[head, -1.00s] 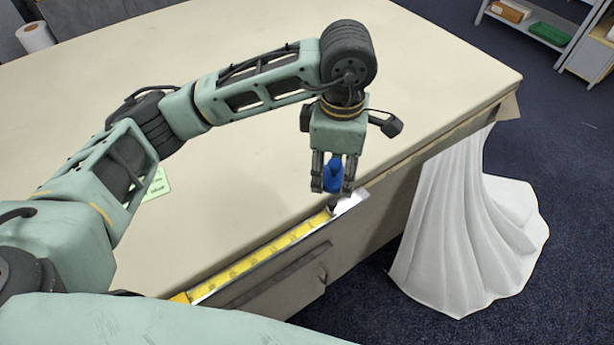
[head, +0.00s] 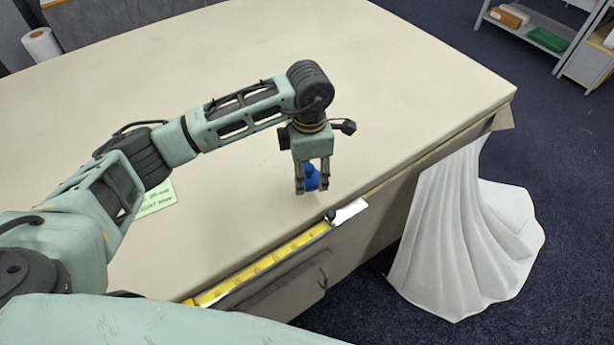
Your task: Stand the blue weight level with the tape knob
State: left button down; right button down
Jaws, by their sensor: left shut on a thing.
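The blue weight (head: 312,181) is between the fingers of my left gripper (head: 312,188), which is shut on it. It is over the cream table top, a short way in from the front edge; I cannot tell whether it touches the table. The yellow measuring tape (head: 265,263) runs along the table's front edge. The small dark tape knob (head: 331,215) is at its right end, beside a white plate (head: 349,212). The weight is farther from the edge than the knob and slightly left of it. My right gripper is not in view.
A green note (head: 157,200) lies on the table (head: 420,75) beside my left arm. White cloth (head: 465,240) hangs at the right end down to the floor. A paper roll (head: 40,45) stands at the far left. The table top behind my arm is clear.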

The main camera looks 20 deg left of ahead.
aim_at(308, 180)
pick_arm(q)
jog(key=shift+w+a+f, duration=0.1)
jog(key=shift+a, duration=0.1)
notch_tip(308, 180, down, 3)
jog(key=shift+p, duration=0.85)
jog(key=shift+f, duration=0.6)
jog(key=c, duration=1)
grip_release()
